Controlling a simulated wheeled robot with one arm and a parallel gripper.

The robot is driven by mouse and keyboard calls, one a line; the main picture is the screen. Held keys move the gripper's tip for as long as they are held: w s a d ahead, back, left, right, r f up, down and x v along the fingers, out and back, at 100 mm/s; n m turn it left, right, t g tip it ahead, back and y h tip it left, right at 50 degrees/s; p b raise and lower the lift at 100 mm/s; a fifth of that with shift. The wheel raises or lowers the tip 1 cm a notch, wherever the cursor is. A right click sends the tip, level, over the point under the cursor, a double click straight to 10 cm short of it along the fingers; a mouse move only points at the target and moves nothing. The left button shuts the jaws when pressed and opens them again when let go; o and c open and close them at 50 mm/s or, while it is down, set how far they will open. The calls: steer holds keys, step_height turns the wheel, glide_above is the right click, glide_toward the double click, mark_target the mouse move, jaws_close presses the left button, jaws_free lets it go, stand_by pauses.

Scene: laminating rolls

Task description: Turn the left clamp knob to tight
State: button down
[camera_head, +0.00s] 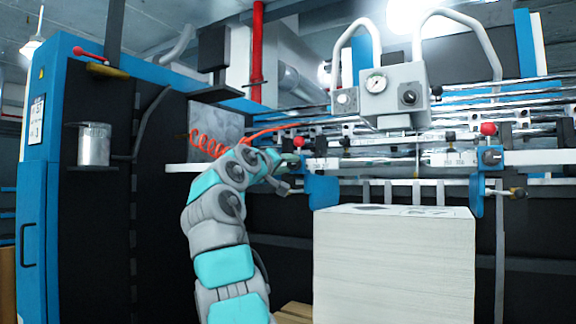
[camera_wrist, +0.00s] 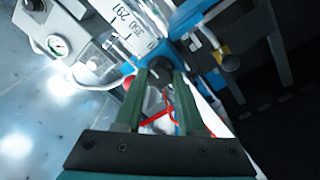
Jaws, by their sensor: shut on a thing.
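The left clamp is a blue block (camera_head: 321,187) on the rail, with a red ball (camera_head: 298,142) on top. My gripper (camera_head: 291,160) reaches it from the left, and its fingertips are at the block's near face. In the wrist view the two green fingers of my gripper (camera_wrist: 160,76) close around the dark left clamp knob (camera_wrist: 157,88) at the blue block. The knob is mostly hidden by the fingers and its turn angle cannot be read. The red ball also shows just left of the fingers in the wrist view (camera_wrist: 127,83).
The right clamp (camera_head: 477,190) has its own red ball (camera_head: 488,128). A tall paper stack (camera_head: 394,262) stands below the rail. A grey gauge box (camera_head: 394,92) sits above. A red coiled hose (camera_head: 207,144) hangs behind my arm. A metal can (camera_head: 94,145) is at left.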

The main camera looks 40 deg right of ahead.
steer(key=c, duration=0.5)
jaws_free()
steer(key=shift+s+a+f+b, duration=0.2)
steer(key=shift+s+a+b, duration=0.05)
steer(key=shift+a+b, duration=0.35)
steer(key=b+v, duration=0.2)
steer(key=v, duration=0.4)
steer(key=shift+a, duration=0.25)
